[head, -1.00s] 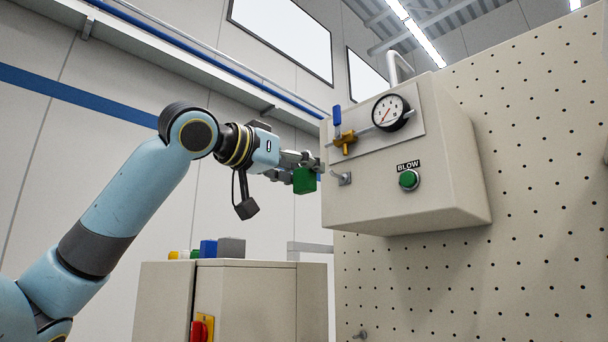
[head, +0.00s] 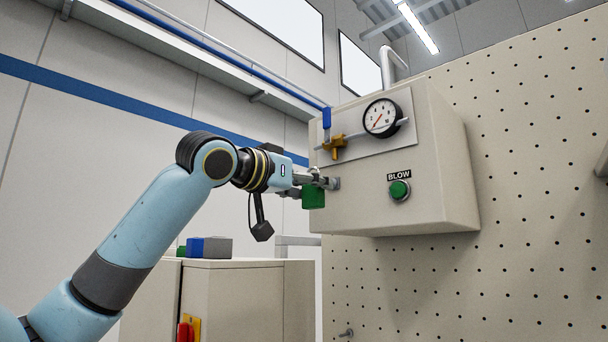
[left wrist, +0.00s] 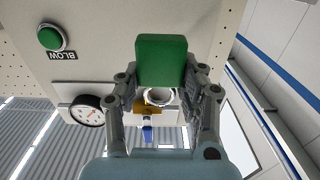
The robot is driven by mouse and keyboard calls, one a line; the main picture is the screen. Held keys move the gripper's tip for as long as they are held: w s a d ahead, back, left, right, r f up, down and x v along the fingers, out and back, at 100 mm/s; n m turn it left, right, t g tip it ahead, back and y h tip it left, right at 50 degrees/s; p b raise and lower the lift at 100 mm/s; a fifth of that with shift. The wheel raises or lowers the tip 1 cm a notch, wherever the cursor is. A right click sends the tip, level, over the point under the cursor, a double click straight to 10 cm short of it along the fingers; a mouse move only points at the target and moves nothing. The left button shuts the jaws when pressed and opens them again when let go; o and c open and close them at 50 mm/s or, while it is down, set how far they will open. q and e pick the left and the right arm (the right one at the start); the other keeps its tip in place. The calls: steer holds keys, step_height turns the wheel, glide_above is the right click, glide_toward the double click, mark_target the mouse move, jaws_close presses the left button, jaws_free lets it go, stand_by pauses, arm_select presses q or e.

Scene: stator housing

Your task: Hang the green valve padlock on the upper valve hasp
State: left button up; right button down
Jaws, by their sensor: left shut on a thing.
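My left gripper (head: 316,180) is shut on the green padlock (head: 313,198), whose body hangs below the fingers in the head view. The upper valve hasp (head: 334,183) is a small grey fitting on the panel box, just right of the fingertips. Padlock and hasp nearly meet in the head view; I cannot tell whether they touch or whether the shackle is around the hasp. In the left wrist view the green body (left wrist: 161,60) sits between both fingers, with a pale ring beside it. The brass valve (head: 334,146) with its blue handle is above the hasp. My right gripper is out of view.
The panel box (head: 440,180) carries a gauge (head: 382,117) and a green BLOW button (head: 399,190). A perforated board (head: 530,150) stands behind it. A beige cabinet (head: 235,300) with a red switch (head: 186,331) and blocks on top stands below my arm.

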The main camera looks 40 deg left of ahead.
arm_select(q)
steer(key=shift+w, duration=0.4)
steer(key=w, duration=0.1)
steer(key=w+f, duration=0.1)
steer(key=w, duration=0.1)
steer(key=shift+w+d, duration=0.2)
stand_by(0.4)
steer(key=o, duration=1.3)
steer(key=shift+s, duration=0.15)
